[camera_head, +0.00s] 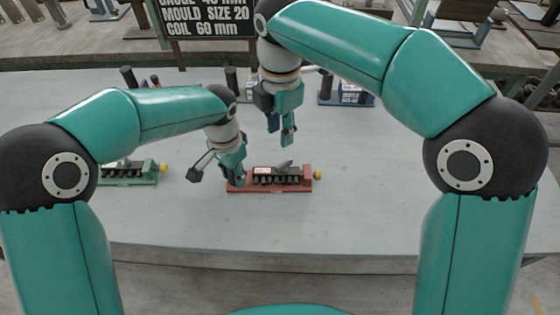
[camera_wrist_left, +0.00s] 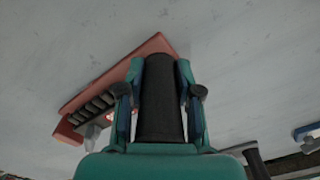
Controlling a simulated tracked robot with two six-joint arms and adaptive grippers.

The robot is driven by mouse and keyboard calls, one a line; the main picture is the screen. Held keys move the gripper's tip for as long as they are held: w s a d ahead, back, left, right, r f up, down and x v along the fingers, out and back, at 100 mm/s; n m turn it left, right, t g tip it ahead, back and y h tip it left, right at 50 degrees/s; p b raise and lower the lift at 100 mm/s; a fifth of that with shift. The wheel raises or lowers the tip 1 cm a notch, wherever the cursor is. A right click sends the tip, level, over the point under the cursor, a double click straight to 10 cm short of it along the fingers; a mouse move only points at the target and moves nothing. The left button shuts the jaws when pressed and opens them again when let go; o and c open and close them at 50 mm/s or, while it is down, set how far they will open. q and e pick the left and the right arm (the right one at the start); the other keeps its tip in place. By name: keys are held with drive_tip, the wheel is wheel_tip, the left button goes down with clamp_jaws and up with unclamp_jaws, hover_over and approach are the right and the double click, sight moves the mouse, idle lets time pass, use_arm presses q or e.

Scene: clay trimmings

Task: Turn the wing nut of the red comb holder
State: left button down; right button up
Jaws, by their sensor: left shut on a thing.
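The red comb holder (camera_head: 270,189) lies on the table in front of me, with a row of dark teeth, a pale label and a yellow knob (camera_head: 317,175) at its right end. A grey wing nut (camera_head: 285,165) appears to stand on top of it. My left gripper (camera_head: 236,180) is at the holder's left end. In the left wrist view its fingers are shut on an upright black handle (camera_wrist_left: 161,100) at the end of the red holder (camera_wrist_left: 120,75). My right gripper (camera_head: 288,138) hangs above the holder, apart from it, pointing down; its finger gap is unclear.
A green holder (camera_head: 142,180) stands at the left, partly behind my left arm. A blue holder (camera_head: 346,98) and black handles (camera_head: 231,79) stand at the back, near a black sign (camera_head: 205,18). The table (camera_head: 400,200) is clear right of the red holder.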

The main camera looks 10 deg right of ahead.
sight(280, 165)
wheel_tip(280, 165, down, 12)
drive_tip(key=shift+r, duration=0.25)
idle(0.3)
clamp_jaws()
